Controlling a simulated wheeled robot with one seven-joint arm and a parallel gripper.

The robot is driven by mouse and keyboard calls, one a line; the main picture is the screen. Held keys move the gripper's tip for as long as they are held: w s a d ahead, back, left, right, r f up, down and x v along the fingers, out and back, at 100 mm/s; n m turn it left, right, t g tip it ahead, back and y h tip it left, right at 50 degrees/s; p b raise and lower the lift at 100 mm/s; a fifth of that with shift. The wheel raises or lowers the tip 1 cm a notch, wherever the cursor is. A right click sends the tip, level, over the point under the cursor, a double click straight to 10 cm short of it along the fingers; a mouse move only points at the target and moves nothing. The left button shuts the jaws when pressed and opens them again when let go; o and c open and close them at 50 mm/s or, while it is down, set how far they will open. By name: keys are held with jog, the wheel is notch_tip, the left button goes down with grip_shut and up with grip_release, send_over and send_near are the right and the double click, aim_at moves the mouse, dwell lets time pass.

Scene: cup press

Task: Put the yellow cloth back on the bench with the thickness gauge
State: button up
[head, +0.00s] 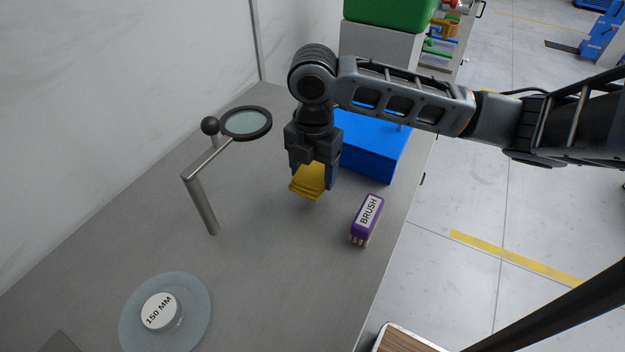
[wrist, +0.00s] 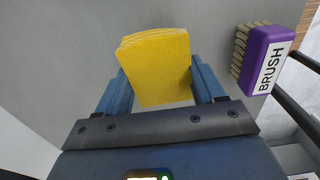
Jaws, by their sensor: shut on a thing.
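The yellow cloth (head: 307,184) is folded into a thick pad. My gripper (head: 313,178) points down over the grey bench (head: 265,265) and is shut on it. In the wrist view the cloth (wrist: 157,65) sits between the two blue fingers and sticks out past their tips. I cannot tell whether its lower edge touches the bench. No thing here is clearly a thickness gauge. A white disc marked 150 MM (head: 160,312) lies on a round glass plate (head: 198,322) at the near left.
A purple brush (head: 366,218) lies right of my gripper, close to the bench's right edge. A magnifier on a metal stand (head: 203,205) rises to the left. A blue box (head: 375,150) stands just behind, with a green bin (head: 390,12) farther back. The middle of the bench is clear.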

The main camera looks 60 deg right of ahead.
aim_at(312, 185)
jog(key=shift+f+p, duration=0.35)
jog(key=shift+f, duration=1.75)
jog(key=shift+f, duration=0.15)
jog(key=o, duration=0.9)
jog(key=shift+o, duration=0.2)
notch_tip(312, 185, up, 12)
jog(key=shift+r+b, duration=0.2)
jog(key=shift+b, duration=0.15)
